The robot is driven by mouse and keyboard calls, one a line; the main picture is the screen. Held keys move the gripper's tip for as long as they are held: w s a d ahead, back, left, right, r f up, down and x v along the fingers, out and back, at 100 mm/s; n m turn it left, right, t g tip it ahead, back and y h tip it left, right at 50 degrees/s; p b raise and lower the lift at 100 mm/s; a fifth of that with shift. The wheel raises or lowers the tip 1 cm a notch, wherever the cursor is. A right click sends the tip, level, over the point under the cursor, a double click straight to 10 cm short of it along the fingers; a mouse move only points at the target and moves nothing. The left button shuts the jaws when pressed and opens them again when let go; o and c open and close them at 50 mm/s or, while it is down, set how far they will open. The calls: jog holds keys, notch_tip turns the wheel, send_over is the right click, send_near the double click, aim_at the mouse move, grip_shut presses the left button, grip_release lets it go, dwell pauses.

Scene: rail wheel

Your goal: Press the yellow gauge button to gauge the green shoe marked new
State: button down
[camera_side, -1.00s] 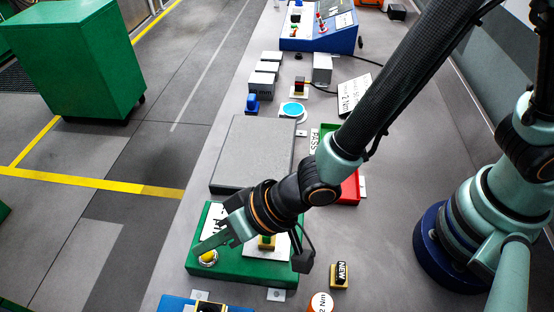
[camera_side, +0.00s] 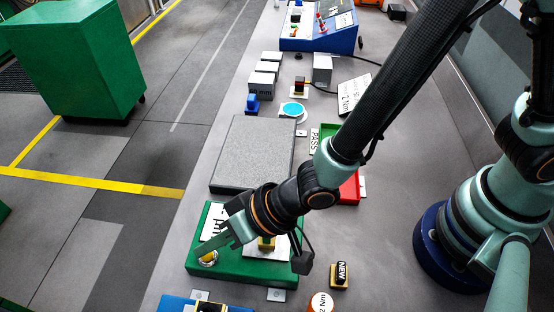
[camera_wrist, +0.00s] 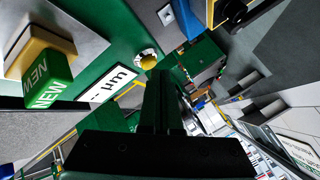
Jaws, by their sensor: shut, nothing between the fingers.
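The green gauge (camera_side: 232,276) sits at the table's front, with a white display panel (camera_side: 213,222). In the wrist view the display (camera_wrist: 108,87) reads dashes and "µm". The yellow gauge button (camera_side: 208,258) is at its left front corner, uncovered; it also shows in the wrist view (camera_wrist: 148,61). The green shoe marked NEW (camera_wrist: 49,92) is at the gauge, against a yellow block (camera_wrist: 33,50); my gripper partly hides this spot in the side view. My gripper (camera_side: 222,248) is shut and empty, its tip just right of the button; contact cannot be told.
Green and red trays (camera_side: 349,190) lie behind my arm. A blue fixture (camera_side: 176,304) is at the front.

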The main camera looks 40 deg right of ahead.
jog(key=shift+f, duration=0.5)
dwell(0.5)
jog(key=shift+r, duration=0.95)
jog(key=shift+r, duration=2.5)
